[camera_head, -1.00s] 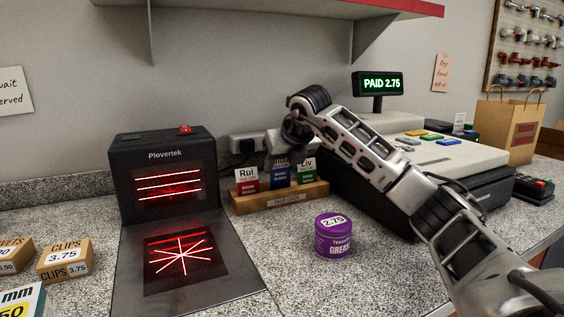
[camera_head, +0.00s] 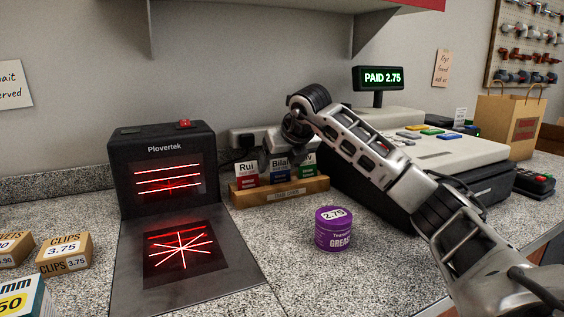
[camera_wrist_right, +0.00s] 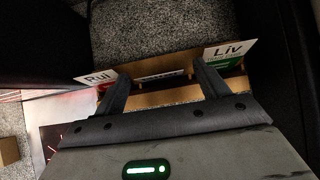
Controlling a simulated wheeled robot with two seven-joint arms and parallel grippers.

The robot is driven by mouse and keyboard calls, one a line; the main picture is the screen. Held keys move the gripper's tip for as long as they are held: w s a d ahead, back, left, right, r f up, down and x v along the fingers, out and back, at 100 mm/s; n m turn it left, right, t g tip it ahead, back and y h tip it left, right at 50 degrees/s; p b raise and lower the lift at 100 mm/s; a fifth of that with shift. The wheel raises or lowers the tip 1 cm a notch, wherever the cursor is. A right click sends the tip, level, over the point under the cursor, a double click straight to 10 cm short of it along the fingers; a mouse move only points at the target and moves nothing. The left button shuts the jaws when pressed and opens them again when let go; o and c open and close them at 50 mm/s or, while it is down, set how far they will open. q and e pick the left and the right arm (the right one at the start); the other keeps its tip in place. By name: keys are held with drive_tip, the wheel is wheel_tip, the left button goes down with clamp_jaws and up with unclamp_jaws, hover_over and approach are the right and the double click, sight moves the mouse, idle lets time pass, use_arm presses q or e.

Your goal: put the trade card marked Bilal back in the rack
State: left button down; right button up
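The Bilal card (camera_head: 280,166), white on top and blue below, stands upright in the wooden rack (camera_head: 285,193), between the red Rui card (camera_head: 246,174) and the green Liv card (camera_head: 308,163). My right gripper (camera_head: 280,160) is at the Bilal card from above and behind, its fingers spread to either side. In the right wrist view, the open fingers (camera_wrist_right: 163,88) stand apart with the thin white top of the Bilal card (camera_wrist_right: 160,76) between them. The right finger partly covers the Liv card in the head view. My left gripper is not in view.
A purple grease tub (camera_head: 333,230) stands in front of the rack. The black Plovertek scanner (camera_head: 160,190) is to the left, and the till (camera_head: 440,160) is to the right, under my right arm.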

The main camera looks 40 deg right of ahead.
drive_tip(key=p+v, duration=0.1)
drive_tip(key=v, duration=1.5)
drive_tip(key=shift+f, duration=0.1)
